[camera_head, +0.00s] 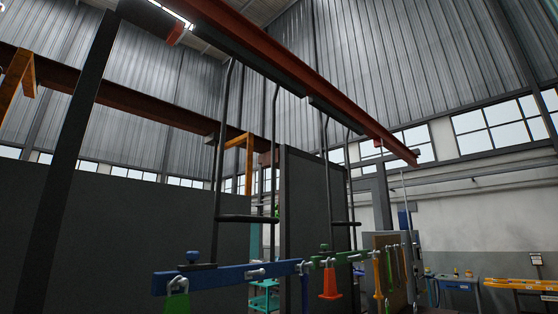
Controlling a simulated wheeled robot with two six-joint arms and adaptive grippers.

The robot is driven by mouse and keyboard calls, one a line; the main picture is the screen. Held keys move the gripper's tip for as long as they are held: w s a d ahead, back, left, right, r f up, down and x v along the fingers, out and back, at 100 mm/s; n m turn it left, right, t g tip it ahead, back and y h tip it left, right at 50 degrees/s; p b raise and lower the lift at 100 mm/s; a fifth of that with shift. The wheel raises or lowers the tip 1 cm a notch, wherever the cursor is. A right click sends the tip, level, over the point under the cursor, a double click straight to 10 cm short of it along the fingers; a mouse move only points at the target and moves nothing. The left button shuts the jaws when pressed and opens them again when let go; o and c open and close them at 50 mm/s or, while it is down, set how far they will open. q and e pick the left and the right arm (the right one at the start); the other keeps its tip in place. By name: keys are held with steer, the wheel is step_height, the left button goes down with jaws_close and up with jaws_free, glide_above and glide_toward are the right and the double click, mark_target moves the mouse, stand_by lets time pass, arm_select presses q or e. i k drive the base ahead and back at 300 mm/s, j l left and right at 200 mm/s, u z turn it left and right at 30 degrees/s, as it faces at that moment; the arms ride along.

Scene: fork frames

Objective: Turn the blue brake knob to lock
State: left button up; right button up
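A small blue knob (192,257) stands on top of a blue bar (228,276) at the lower left of the middle in the head view. The bar hangs under a dark bicycle-like fork frame (248,218). The knob is small, and I cannot tell which way it is turned. A second, green knob (324,247) sits on a green bar (340,258) further right. Neither of my grippers shows in this view.
A green hanging piece (177,302) and an orange one (330,285) hang below the bars. A dark panel (312,210) stands behind. A red overhead beam (300,70) crosses above. Blue and yellow workbenches (520,284) stand far right.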

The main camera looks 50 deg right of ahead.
mark_target(192, 256)
steer(key=z, duration=1.35)
